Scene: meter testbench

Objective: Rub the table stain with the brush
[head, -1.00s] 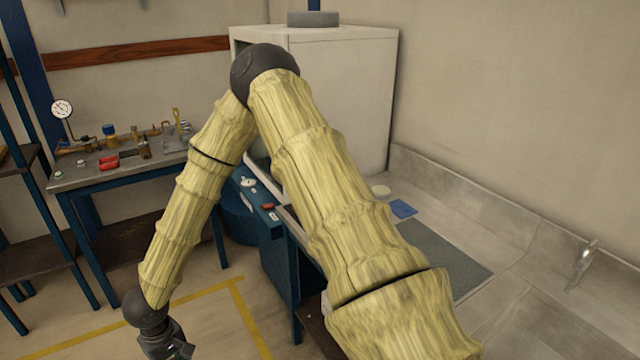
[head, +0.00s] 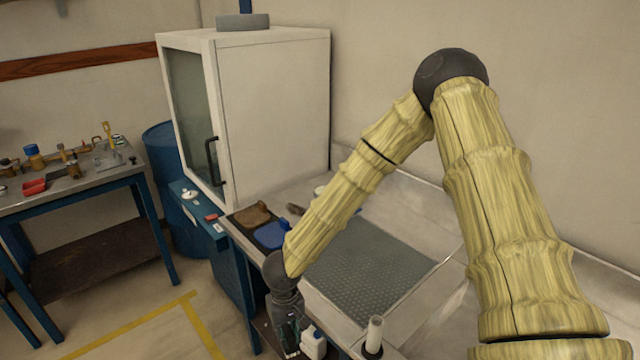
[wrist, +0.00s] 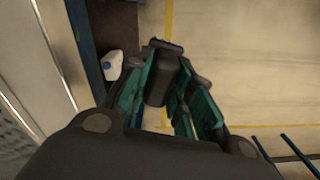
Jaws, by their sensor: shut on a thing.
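My gripper (head: 288,338) hangs low at the front edge of the grey bench (head: 410,215). In the wrist view its teal-padded fingers (wrist: 172,90) are shut on a dark rounded thing, which I take for the brush (wrist: 160,78). Its bristles are not visible. It is over the floor beside the bench, apart from the bench top. I cannot make out a clear stain. A brown lumpy thing (head: 252,214) and a blue one (head: 270,236) lie at the bench's left end. My forearm hides part of the bench top.
A white cabinet (head: 275,110) stands at the back of the bench. A dark textured mat (head: 370,262) covers its middle. A white cylinder (head: 374,335) stands near the front. A white bottle (wrist: 112,63) is close to my gripper. A blue-legged table (head: 75,190) stands left.

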